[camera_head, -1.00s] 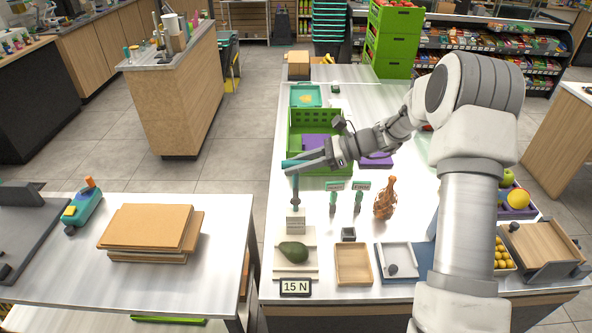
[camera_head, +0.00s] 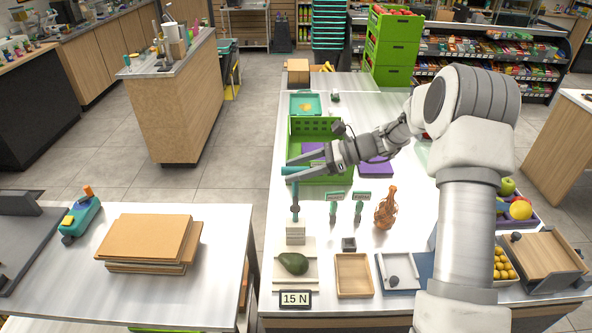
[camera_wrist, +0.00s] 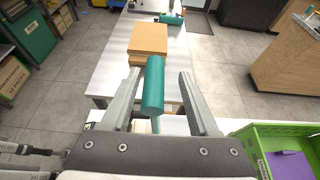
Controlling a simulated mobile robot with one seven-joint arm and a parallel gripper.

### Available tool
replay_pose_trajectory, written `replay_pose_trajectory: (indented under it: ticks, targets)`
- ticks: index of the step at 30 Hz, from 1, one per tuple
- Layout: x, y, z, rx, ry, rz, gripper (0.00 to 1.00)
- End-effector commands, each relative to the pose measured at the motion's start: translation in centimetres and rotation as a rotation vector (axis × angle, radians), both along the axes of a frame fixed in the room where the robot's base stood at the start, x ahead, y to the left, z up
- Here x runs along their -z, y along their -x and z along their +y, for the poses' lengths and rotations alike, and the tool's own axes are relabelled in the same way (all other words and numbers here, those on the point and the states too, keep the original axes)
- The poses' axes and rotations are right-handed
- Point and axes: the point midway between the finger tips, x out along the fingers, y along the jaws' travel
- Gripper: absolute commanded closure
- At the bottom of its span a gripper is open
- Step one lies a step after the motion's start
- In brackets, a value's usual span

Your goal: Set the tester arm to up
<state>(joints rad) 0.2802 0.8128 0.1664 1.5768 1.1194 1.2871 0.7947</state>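The tester stands at the front left of the long counter. It has a pale block (camera_head: 296,232), a thin upright grey lever and a teal cylindrical handle (camera_head: 290,171) across the top. The handle shows large in the wrist view (camera_wrist: 153,86), with its stem below. My gripper (camera_head: 293,170) is open around the handle. In the wrist view the fingers (camera_wrist: 158,103) stand on both sides of the handle, with gaps on each side. An avocado (camera_head: 293,263) lies on the tester's plate, behind a "15 N" sign (camera_head: 295,299).
A green crate (camera_head: 300,133) stands just behind my gripper. A wooden tray (camera_head: 353,275) lies in front. Stacked boards (camera_head: 145,240) lie on the left table.

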Motion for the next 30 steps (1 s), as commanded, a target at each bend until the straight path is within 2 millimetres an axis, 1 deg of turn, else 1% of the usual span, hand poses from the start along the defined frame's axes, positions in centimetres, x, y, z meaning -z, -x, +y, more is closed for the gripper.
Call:
replay_pose_trajectory:
  ticks: [8,11,13,17,21,27,30]
  targets:
    - [0.1,0.1,0.0,-0.004,-0.001,0.004,0.39]
    - [-0.2,0.1,-0.6,-0.002,-0.001,0.002,0.39]
    - [-0.4,0.2,-1.5,-0.002,0.0,0.001,0.39]
    - [-1.4,0.2,-4.0,-0.001,-0.001,0.001,0.39]
    - [-2.8,0.3,-7.3,0.001,0.0,0.0,0.39]
    - [-4.6,0.5,-11.7,0.001,0.001,0.0,0.39]
    - [-5.4,0.6,-13.5,0.0,0.0,0.001,0.39]
